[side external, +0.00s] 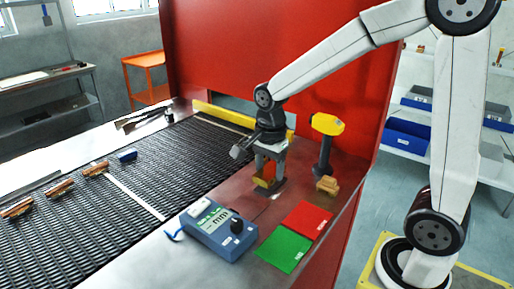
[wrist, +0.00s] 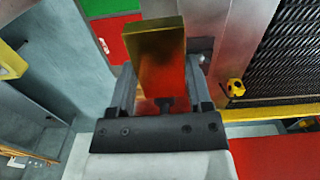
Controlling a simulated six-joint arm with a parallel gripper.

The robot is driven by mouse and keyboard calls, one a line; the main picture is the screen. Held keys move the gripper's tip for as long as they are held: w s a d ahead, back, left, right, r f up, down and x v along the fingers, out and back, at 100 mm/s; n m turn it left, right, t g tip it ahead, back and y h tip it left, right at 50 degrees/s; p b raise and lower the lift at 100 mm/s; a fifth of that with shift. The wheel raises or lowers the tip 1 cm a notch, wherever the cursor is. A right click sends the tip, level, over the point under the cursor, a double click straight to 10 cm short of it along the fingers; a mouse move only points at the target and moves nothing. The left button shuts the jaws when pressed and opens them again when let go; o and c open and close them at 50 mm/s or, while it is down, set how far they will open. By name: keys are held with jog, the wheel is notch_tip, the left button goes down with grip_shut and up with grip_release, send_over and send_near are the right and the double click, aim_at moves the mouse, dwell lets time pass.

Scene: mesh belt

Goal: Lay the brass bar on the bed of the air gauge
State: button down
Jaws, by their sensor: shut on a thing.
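The brass bar (wrist: 155,58) stands between the two fingers of my gripper (wrist: 162,80) in the wrist view, its broad face reflecting red. In the side view my gripper (side external: 267,172) points down over the metal ledge beside the belt, shut on the bar (side external: 265,182). The bar is low, close to the ledge; I cannot tell whether it touches. The blue air gauge (side external: 222,236), with a display and a dark knob, sits on the ledge in front of my gripper, apart from it. Its bed is hard to make out in the side view.
A green mat (side external: 284,251) and a red mat (side external: 307,220) lie right of the gauge. A yellow-headed tool (side external: 327,125) stands behind them, near tan blocks (side external: 328,186). The dark mesh belt (side external: 120,205) carries several copper-coloured pieces. A red wall (side external: 330,80) rises behind.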

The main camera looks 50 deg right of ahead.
jog(key=s, duration=0.6)
jog(key=shift+s+f, duration=0.3)
jog(key=shift+w, duration=0.1)
send_over(248, 205)
jog(key=s, duration=0.1)
jog(key=f, duration=0.8)
jog(key=shift+s+f, duration=0.2)
jog(key=shift+f, duration=0.05)
jog(key=shift+w+f, duration=0.4)
jog(key=shift+w, duration=0.05)
jog(key=shift+w+f, duration=0.25)
jog(key=shift+f, duration=1.6)
